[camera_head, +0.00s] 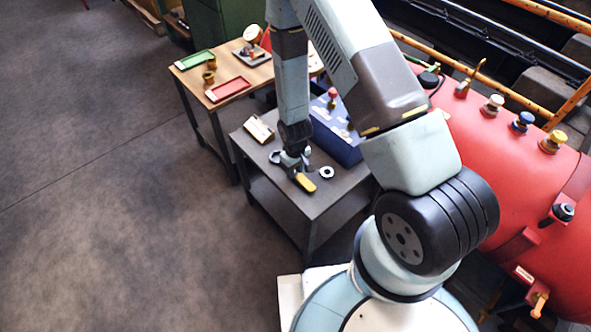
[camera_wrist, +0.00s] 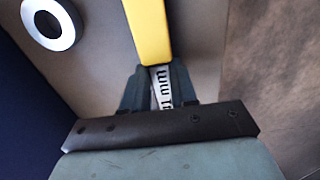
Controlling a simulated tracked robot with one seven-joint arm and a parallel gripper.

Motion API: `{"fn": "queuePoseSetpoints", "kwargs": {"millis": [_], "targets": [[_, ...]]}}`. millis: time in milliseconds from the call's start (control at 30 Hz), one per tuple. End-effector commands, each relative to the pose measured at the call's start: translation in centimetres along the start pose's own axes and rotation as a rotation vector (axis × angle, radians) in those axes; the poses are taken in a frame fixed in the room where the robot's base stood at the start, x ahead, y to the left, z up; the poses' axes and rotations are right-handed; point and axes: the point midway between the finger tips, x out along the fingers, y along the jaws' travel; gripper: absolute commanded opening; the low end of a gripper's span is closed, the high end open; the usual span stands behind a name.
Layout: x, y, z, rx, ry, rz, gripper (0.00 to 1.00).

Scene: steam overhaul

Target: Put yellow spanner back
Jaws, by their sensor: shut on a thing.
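The yellow spanner (camera_head: 306,183) has a yellow handle, which reaches out from my gripper (camera_head: 295,168) over the grey table (camera_head: 318,200). In the wrist view its yellow handle (camera_wrist: 148,28) runs up past the top edge, and its marked metal shank lies between the two fingers of my gripper (camera_wrist: 159,82). The gripper is shut on that shank. The spanner's jaw end is hidden by the gripper. I cannot tell whether the spanner touches the tabletop.
A metal ring (camera_head: 327,172) lies on the grey table, also in the wrist view (camera_wrist: 70,30). A blue box (camera_head: 340,143) and a small tan holder (camera_head: 259,129) stand there. Behind is a wooden table with green (camera_head: 196,60) and red (camera_head: 228,90) trays. A red boiler (camera_head: 490,150) is at right.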

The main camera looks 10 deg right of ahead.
Motion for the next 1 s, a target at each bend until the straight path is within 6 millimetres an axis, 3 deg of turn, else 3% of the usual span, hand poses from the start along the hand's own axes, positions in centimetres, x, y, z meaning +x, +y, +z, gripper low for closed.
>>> {"fn": "queuePoseSetpoints", "kwargs": {"millis": [267, 300, 533, 833, 1000], "targets": [[0.1, -0.1, -0.1, -0.002, 0.000, 0.000, 0.00], [0.1, -0.1, 0.0, -0.003, 0.000, 0.000, 0.30], [0.1, -0.2, -0.1, -0.004, 0.000, 0.000, 0.52], [-0.1, -0.2, -0.1, -0.004, 0.001, 0.000, 0.53], [-1.4, -0.2, -0.1, -0.005, 0.001, 0.000, 0.53]]}}
